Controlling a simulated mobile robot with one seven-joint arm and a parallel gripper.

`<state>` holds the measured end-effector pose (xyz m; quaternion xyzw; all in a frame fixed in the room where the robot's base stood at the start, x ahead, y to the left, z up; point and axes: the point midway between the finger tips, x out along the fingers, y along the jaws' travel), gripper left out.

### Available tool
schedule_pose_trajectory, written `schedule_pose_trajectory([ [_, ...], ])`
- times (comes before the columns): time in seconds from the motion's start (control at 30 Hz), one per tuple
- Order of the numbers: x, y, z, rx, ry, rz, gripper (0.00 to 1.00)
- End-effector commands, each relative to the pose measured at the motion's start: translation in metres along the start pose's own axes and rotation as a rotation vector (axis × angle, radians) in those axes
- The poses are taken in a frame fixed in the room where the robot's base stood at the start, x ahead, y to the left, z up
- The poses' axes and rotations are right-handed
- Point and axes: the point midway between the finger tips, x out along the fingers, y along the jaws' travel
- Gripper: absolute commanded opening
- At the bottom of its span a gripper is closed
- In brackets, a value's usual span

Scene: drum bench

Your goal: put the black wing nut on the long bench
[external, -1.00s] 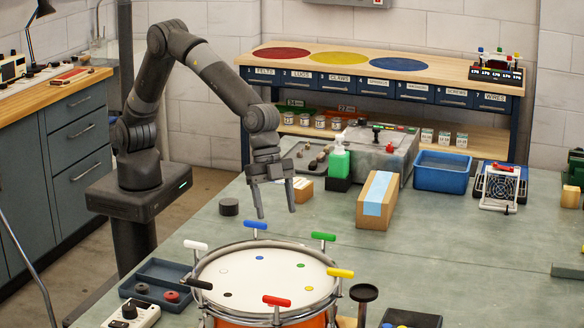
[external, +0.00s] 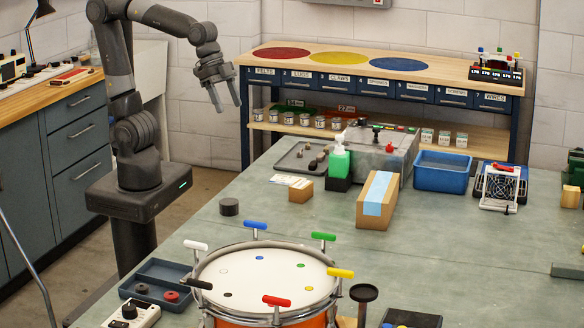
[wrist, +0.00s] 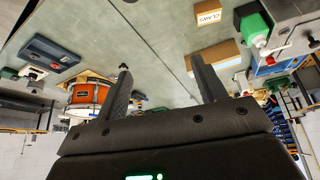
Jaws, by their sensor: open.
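A black T-shaped piece (external: 198,285), which looks like the black wing nut, sits at the left rim of the drum (external: 262,275). White, blue, green, yellow and red pieces of the same shape stand around that rim. The drum also shows in the wrist view (wrist: 88,97). The long bench seems to be the wooden-topped one (external: 410,68) at the back, with red, yellow and blue discs; I cannot be sure. My gripper (external: 228,107) is open and empty, raised near that bench's left end, far from the drum. Its fingers also show apart in the wrist view (wrist: 165,85).
The grey-green table (external: 300,215) holds a cardboard box with blue tape (external: 376,200), a blue bin (external: 443,170), a green bottle (external: 340,155) and a black puck (external: 229,207). A divided tray (external: 155,285) with dark and red pieces stands left of the drum.

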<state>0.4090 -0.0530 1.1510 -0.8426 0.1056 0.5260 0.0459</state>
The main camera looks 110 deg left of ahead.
Motion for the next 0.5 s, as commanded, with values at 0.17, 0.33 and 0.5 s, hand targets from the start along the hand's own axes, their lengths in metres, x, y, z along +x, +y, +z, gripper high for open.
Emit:
schedule_pose_trajectory([
  [0.17,-0.023,-0.016,0.064,-0.094,0.023,-0.064,0.64],
  [0.33,-0.03,-0.023,0.107,-0.157,0.033,-0.112,0.64],
  [0.5,-0.03,-0.026,0.126,-0.186,0.037,-0.133,0.64],
])
